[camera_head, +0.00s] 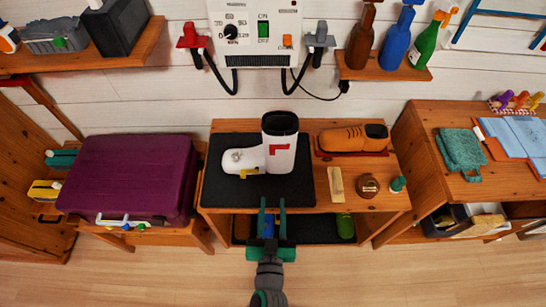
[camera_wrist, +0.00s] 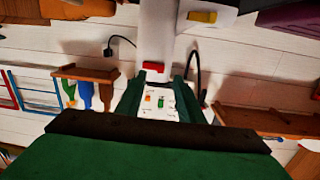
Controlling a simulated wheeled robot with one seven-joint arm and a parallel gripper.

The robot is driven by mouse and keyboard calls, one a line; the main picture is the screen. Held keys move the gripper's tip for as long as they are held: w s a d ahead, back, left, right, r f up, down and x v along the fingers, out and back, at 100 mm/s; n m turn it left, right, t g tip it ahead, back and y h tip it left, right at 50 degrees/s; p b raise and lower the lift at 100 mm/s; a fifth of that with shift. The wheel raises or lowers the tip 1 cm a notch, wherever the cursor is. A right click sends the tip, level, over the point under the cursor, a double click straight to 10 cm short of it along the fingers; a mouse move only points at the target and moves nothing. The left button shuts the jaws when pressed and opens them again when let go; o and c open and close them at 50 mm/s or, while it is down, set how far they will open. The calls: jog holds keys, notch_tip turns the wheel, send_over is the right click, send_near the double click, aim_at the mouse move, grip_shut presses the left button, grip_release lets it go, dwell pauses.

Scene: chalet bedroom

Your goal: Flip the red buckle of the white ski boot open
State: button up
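The white ski boot (camera_head: 300,160) stands upright on the black mat (camera_head: 222,188) on the wooden bench, its toe pointing left. Its red buckle (camera_head: 280,148) is on the shaft and a yellow buckle (camera_head: 248,172) is lower, near the foot. In the upside-down wrist view, the red buckle (camera_wrist: 153,67) shows near the space between the fingertips (camera_wrist: 158,88), and the yellow buckle (camera_wrist: 203,16) is above. I cannot tell whether the fingers touch the boot.
An orange-brown shoe (camera_head: 345,139), a wooden block (camera_head: 336,185), a round brown item (camera_head: 368,185) and a small green bottle (camera_head: 397,185) are right of the boot. A purple suitcase (camera_head: 130,175) lies at left. A white wall machine (camera_head: 255,30) with cables hangs behind.

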send_near(273, 153)
jog(key=shift+n+t+y, duration=0.3)
jog(key=shift+t, duration=0.1)
jog(key=shift+w+d+f, duration=0.1)
jog(key=shift+w+f, duration=0.1)
jog(key=shift+w, duration=1.85)
jog(key=shift+w+f, duration=0.2)
jog(key=shift+w, duration=1.85)
grip_shut()
